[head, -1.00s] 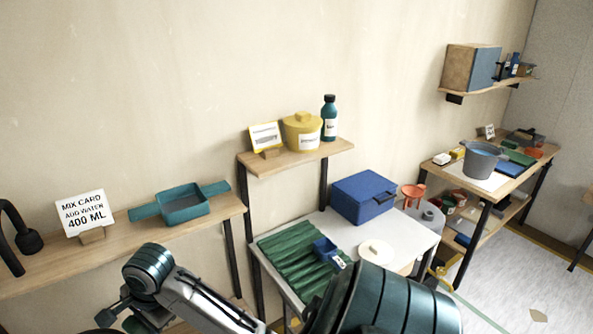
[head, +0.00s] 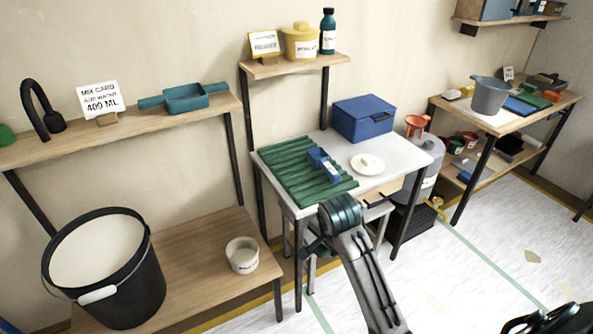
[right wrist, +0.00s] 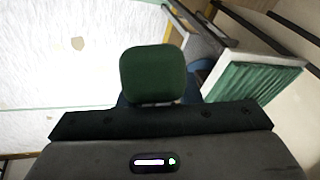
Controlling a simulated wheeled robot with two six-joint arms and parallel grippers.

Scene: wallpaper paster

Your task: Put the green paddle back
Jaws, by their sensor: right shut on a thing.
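My right gripper (right wrist: 160,120) is shut on a dark green, rounded block-like piece, which I take to be the green paddle (right wrist: 153,73). Only this end shows in the right wrist view, sticking out past the black jaw; the rest is hidden. It is held in the air, with pale floor and a table edge behind it. I cannot make out the paddle in the head view. My left gripper is not in view.
A white table (head: 401,152) holds a ribbed green mat (head: 280,165), a small blue block (head: 322,163), a white round lid (head: 367,164) and a blue case (head: 362,118). A black bucket (head: 140,292) stands on the low left bench. A right bench holds a grey bucket (head: 489,97).

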